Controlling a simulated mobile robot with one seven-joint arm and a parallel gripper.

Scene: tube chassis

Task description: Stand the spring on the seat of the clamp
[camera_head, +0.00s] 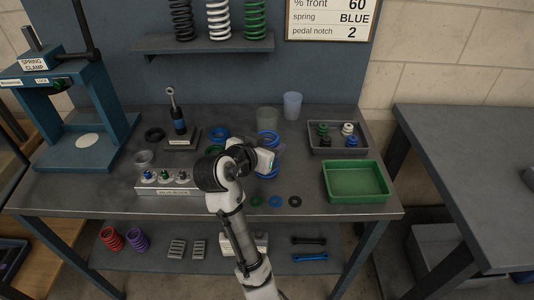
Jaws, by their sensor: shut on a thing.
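The blue spring (268,137) is upright at the middle of the workbench, with coils showing above and below my gripper (267,160). My gripper is shut on the spring near its middle. I cannot tell whether the spring's lower end touches the bench. The blue spring clamp (58,105) stands at the far left of the bench, with its label at the top. Its seat (88,140) shows as a pale round disc on the clamp's base, with nothing on it. My gripper is well to the right of the seat.
A damper (178,122) on a block, a black ring (154,134) and a rack of small parts (167,184) lie between clamp and gripper. A green tray (356,182) and a grey parts tray (338,150) are at right. Cups stand behind. A shelf (205,44) holds three springs.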

